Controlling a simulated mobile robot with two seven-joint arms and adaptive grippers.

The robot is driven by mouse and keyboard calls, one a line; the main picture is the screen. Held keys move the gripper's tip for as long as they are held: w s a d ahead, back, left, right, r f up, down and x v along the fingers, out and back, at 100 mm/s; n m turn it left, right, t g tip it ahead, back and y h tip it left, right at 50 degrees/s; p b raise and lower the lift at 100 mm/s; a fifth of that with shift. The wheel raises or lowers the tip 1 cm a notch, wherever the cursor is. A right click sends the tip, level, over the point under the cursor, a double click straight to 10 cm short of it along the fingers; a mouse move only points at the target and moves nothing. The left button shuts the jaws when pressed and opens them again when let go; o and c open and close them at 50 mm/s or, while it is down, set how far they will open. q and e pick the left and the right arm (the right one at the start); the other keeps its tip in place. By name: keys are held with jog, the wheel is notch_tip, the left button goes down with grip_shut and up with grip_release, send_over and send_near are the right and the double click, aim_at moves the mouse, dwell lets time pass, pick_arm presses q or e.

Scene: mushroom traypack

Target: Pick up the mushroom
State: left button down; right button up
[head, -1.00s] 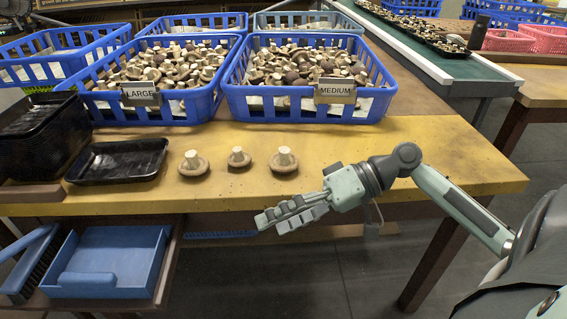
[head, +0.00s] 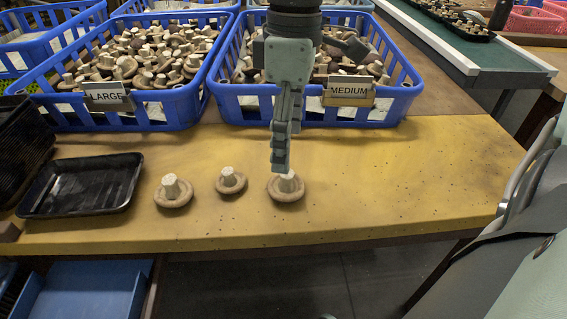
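Three brown mushrooms with pale stems pointing up lie in a row on the yellow table: a left one (head: 173,193), a middle one (head: 231,181) and a right one (head: 288,192). My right gripper (head: 280,165) points straight down at the right mushroom. Its fingertips overlap the stem in the picture and hide part of it; I cannot tell whether they touch. The fingers are seen edge-on, so their opening does not show. My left gripper is out of view.
An empty black tray (head: 82,206) lies left of the mushrooms, beside stacked black trays (head: 22,150). Blue crates of mushrooms labelled LARGE (head: 180,112) and MEDIUM (head: 245,108) stand behind. The table (head: 430,180) is clear to the right.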

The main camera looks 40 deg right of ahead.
aim_at(287, 177)
jog(key=shift+f, duration=0.45)
jog(key=f, duration=0.2)
jog(key=f+b, duration=0.1)
jog(key=f, duration=0.2)
jog(key=shift+s+a+f+b, duration=0.15)
jog(key=shift+s+f+b, duration=0.15)
jog(key=shift+f, duration=0.5)
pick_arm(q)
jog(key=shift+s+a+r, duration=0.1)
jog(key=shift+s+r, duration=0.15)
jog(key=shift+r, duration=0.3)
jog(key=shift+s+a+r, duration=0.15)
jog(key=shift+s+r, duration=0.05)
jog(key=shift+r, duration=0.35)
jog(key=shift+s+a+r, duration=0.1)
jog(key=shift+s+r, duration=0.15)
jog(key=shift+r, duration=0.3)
pick_arm(e)
jog(key=c, duration=0.9)
